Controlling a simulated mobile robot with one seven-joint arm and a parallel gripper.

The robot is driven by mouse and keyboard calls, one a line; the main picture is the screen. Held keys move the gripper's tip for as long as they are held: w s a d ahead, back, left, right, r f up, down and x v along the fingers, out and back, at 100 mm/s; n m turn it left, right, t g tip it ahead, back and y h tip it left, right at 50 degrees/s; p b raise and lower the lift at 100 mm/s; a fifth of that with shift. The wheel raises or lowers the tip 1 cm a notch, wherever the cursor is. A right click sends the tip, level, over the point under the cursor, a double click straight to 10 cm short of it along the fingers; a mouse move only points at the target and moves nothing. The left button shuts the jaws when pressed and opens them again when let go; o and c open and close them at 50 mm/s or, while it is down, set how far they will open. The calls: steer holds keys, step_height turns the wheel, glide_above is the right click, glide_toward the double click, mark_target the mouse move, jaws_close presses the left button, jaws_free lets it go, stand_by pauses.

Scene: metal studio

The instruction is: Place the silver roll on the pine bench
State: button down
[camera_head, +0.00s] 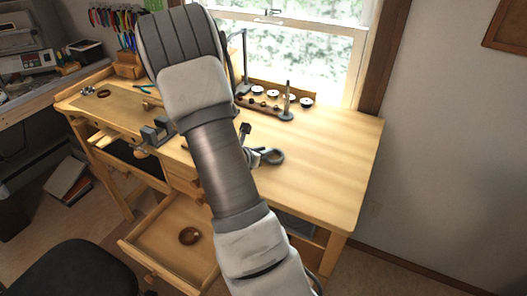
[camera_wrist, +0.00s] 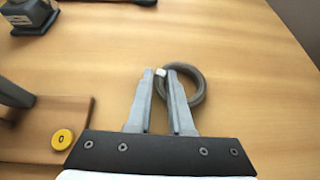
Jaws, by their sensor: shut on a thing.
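The silver roll is a dark grey ring-shaped coil with a small white tag. In the wrist view the silver roll (camera_wrist: 202,84) shows at my fingertips, and my gripper (camera_wrist: 163,73) is shut on its near side, a narrow gap between the fingers. In the head view the silver roll (camera_head: 281,157) shows just right of my forearm, over the middle of the pine bench (camera_head: 335,150). I cannot tell whether the roll touches the bench top.
A wooden rack with a grey post (camera_head: 287,101) and several spools (camera_head: 307,103) stand at the bench's back edge. A grey vise (camera_head: 155,133) is at the front left. A drawer (camera_head: 172,235) is pulled open below. The bench's right side is clear.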

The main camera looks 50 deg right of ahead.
steer(key=shift+f, duration=0.1)
steer(key=c, duration=1.3)
jaws_free()
steer(key=o, duration=0.5)
